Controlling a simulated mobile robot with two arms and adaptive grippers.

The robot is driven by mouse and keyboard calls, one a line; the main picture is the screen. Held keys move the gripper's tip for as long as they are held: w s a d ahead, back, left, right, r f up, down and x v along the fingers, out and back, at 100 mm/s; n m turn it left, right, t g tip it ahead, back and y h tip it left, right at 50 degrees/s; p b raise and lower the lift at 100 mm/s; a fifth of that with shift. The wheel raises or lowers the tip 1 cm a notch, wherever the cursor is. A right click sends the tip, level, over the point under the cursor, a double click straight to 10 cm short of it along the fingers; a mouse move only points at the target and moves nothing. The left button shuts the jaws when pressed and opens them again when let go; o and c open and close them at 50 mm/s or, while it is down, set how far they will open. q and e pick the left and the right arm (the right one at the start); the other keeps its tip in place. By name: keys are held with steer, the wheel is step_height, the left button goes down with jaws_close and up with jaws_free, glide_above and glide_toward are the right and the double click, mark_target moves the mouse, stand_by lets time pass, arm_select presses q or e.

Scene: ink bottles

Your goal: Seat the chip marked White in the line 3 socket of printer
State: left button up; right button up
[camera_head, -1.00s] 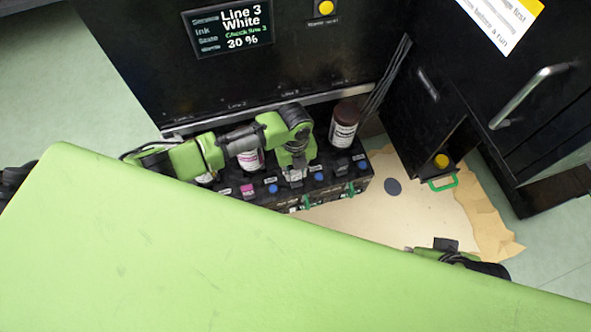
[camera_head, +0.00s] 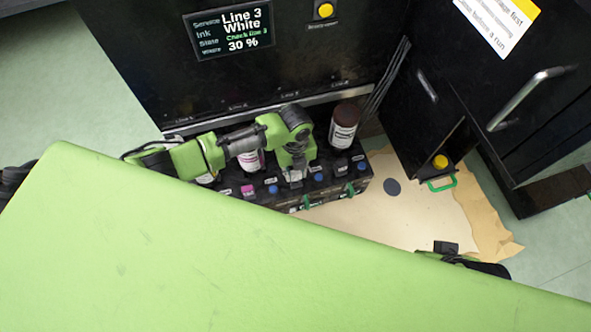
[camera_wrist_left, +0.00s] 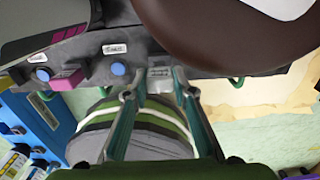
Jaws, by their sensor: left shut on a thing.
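The printer (camera_head: 150,60) is black, and its screen (camera_head: 230,30) reads Line 3, White, Check line 3, 30 %. A dark socket row (camera_head: 262,196) runs along its front with chips, blue round parts and small labels. My left gripper (camera_head: 294,181) points down at this row, below the Line 3 mark. In the left wrist view my left gripper (camera_wrist_left: 159,82) is shut on a small pale grey chip (camera_wrist_left: 160,73) at the row. Its marking is not readable, and the fingers hide the socket, so I cannot tell whether it is seated. Part of my right arm shows at lower right; its jaws are unclear.
A brown bottle (camera_head: 344,125) stands right of my left gripper and looms close in the left wrist view (camera_wrist_left: 230,30). A pink chip (camera_head: 247,190) sits left in the row. A cabinet (camera_head: 470,90) stands right.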

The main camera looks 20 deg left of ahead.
arm_select(q)
steer(key=shift+f, duration=0.2)
steer(key=shift+f, duration=0.3)
steer(key=shift+f, duration=0.35)
stand_by(0.4)
steer(key=shift+f, duration=0.1)
stand_by(0.5)
steer(key=o, duration=1)
